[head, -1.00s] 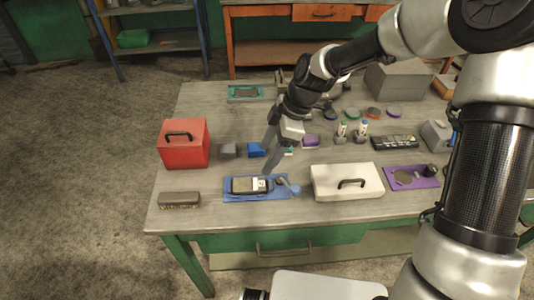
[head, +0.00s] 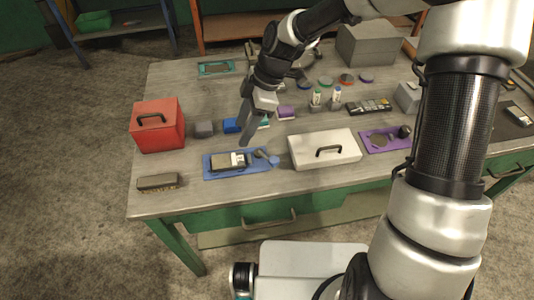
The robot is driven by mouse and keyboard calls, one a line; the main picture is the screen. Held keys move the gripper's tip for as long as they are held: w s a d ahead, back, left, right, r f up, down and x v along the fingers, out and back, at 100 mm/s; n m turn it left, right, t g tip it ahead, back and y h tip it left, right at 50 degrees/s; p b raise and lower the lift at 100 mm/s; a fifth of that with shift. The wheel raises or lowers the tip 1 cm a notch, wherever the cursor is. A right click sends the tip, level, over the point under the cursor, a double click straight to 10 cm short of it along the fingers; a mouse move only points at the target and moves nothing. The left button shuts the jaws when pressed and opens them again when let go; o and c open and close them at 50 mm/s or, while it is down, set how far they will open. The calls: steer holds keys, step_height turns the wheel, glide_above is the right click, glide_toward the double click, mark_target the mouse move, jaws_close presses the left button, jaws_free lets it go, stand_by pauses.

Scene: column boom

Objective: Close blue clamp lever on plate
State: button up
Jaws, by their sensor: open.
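The blue plate (head: 215,174) lies flat near the front left of the table. A dark device with a pale label (head: 229,162) rests on it. The blue clamp lever (head: 264,157) is at the plate's right end, with a rounded pale-blue part; its exact angle is too small to tell. My gripper (head: 246,129) is open and empty, above and behind the plate's right half, pointing down. It appears apart from the lever.
A white lidded box (head: 324,150) stands close right of the plate, and a red box (head: 158,125) to the left. A brush-like block (head: 158,182) lies front left. A blue block (head: 233,125) and grey block (head: 204,129) sit behind. A purple plate (head: 374,142) lies right.

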mark_target(266, 157)
steer(key=d+m+b, duration=0.1)
steer(key=d+m, duration=0.1)
steer(key=d, duration=0.2)
steer(key=w+d+f+m+b, duration=0.1)
steer(key=d+m+b, duration=0.1)
steer(key=d, duration=0.1)
steer(key=d+f+m+b, duration=0.1)
steer(key=d+b, duration=0.1)
steer(key=d, duration=0.2)
steer(key=shift+w+d+f+m, duration=0.15)
steer(key=shift+w+d+m, duration=0.15)
steer(key=shift+m, duration=0.1)
steer(key=c, duration=1.1)
steer(key=d+r+m+b, duration=0.1)
steer(key=d+m, duration=0.1)
steer(key=d, duration=0.1)
steer(key=d+r+m+y+b, duration=0.1)
steer(key=d, duration=0.2)
steer(key=d+r+m+t+y+b, duration=0.1)
steer(key=d+m, duration=0.1)
steer(key=shift+w+d+m, duration=0.2)
steer(key=shift+d+m, duration=0.1)
steer(key=shift+d, duration=0.1)
jaws_close()
